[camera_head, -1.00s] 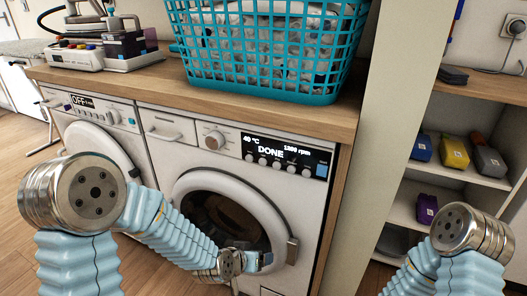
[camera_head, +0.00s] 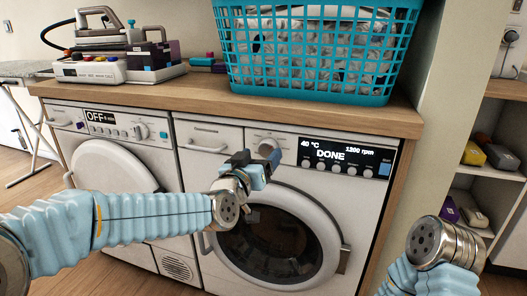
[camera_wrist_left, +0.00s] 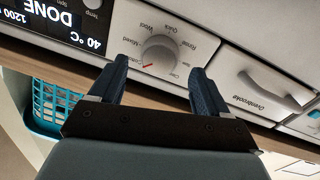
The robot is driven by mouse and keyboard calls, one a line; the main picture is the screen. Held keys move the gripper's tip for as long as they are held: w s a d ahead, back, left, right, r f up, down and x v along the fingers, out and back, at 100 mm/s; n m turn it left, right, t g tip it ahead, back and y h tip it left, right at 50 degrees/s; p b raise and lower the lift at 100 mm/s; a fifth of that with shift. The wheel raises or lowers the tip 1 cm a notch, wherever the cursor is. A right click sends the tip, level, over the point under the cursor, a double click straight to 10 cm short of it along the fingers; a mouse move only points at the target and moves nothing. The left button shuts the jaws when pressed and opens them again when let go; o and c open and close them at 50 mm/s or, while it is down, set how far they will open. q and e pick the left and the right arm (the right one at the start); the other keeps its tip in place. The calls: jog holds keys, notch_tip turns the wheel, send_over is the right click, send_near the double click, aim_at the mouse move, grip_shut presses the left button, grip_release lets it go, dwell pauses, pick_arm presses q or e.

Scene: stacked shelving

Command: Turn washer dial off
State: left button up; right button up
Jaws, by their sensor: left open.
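The washer (camera_head: 210,166) on the right has a display (camera_head: 345,155) reading DONE, 40 °C and 1200 rpm. Its round dial (camera_head: 266,146) is left of the display, partly covered by my gripper in the head view. My left gripper (camera_head: 257,160) is open in front of the dial. In the left wrist view, the grey dial (camera_wrist_left: 160,54) shows just beyond and between the two fingertips of my left gripper (camera_wrist_left: 161,70). Its red mark points to the lower left, near the "Cotton" label. I cannot see contact. My right gripper is out of view.
A second machine (camera_head: 115,160) at the left reads OFF. Above both runs a wooden counter (camera_head: 200,92) with a teal laundry basket (camera_head: 310,72) and a steam iron station (camera_head: 115,55). A shelf unit (camera_head: 505,172) with several items stands at the right.

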aim_at(266, 150)
pick_arm(q)
jog(key=shift+x, duration=1.5)
jog(key=c, duration=1)
